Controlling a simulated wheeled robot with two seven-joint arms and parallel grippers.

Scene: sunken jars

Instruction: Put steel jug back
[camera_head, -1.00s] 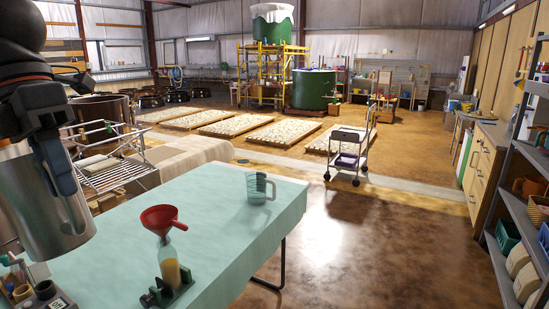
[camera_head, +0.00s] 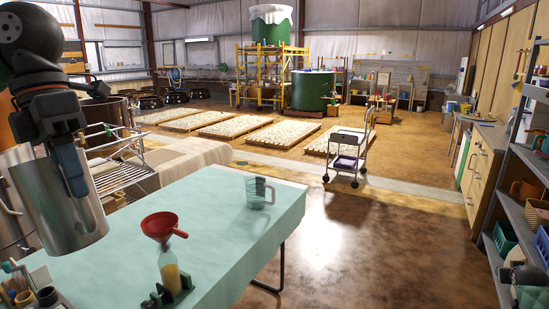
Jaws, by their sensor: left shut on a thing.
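The steel jug (camera_head: 62,218) is a shiny metal cylinder at the left of the head view. My left gripper (camera_head: 70,172) is shut on it at its upper part, with a blue-grey finger against its wall. The jug hangs nearly upright in front of the left end of the pale green table (camera_head: 120,262). I cannot tell the exact gap between its base and the table. The gripper hides part of the jug's top. My right gripper is not in view.
A clear measuring cup (camera_head: 259,192) stands near the table's far right. A caddy with small tools (camera_head: 30,298) is at the lower left.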

